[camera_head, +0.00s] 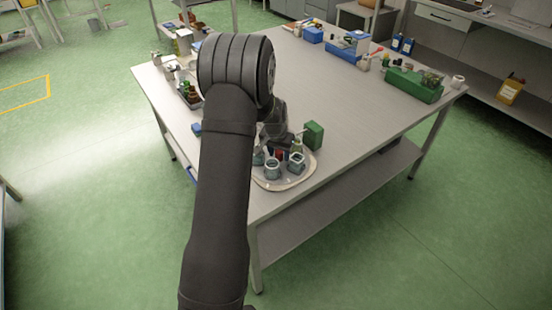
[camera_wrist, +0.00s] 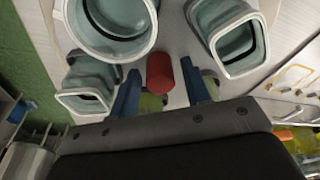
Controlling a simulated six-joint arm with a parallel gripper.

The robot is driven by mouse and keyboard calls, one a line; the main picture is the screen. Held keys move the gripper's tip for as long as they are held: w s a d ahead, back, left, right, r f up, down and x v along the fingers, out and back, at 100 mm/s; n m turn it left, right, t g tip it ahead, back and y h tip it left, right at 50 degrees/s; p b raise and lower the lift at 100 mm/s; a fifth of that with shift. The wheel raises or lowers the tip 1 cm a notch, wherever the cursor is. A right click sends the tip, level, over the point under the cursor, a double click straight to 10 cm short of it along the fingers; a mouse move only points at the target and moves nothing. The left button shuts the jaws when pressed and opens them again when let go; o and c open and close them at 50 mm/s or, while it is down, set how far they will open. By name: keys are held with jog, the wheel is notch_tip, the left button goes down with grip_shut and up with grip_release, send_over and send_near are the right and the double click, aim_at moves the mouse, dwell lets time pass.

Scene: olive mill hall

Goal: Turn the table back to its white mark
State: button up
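The round pale turntable (camera_head: 284,186) lies at the near corner of the grey workbench, partly hidden behind my arm. Several teal-grey open containers stand on it; one is a square cup (camera_head: 296,163), and a large round one (camera_wrist: 108,28) shows in the wrist view. A red upright peg (camera_wrist: 160,72) stands among them. My gripper (camera_wrist: 161,82) has its two blue fingers on either side of the peg, apart, with a visible gap on both sides. It is open and holds nothing. I cannot make out a white mark in either view.
A green block (camera_head: 313,134) stands by the turntable's far right edge. A tray of bottles (camera_head: 190,95) is left of my arm. A green crate (camera_head: 414,86) and a blue bin (camera_head: 345,50) stand farther back. The bench middle is clear.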

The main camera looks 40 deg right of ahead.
aim_at(279, 152)
jog(key=c, duration=0.7)
jog(key=shift+m+g, duration=0.4)
jog(key=shift+m, duration=1.3)
jog(key=m, duration=0.4)
jog(key=shift+g, duration=0.3)
jog(key=shift+s, duration=0.15)
jog(key=o, duration=0.7)
jog(key=shift+c, duration=0.2)
jog(key=shift+r, duration=0.1)
jog(key=shift+r, duration=3.9)
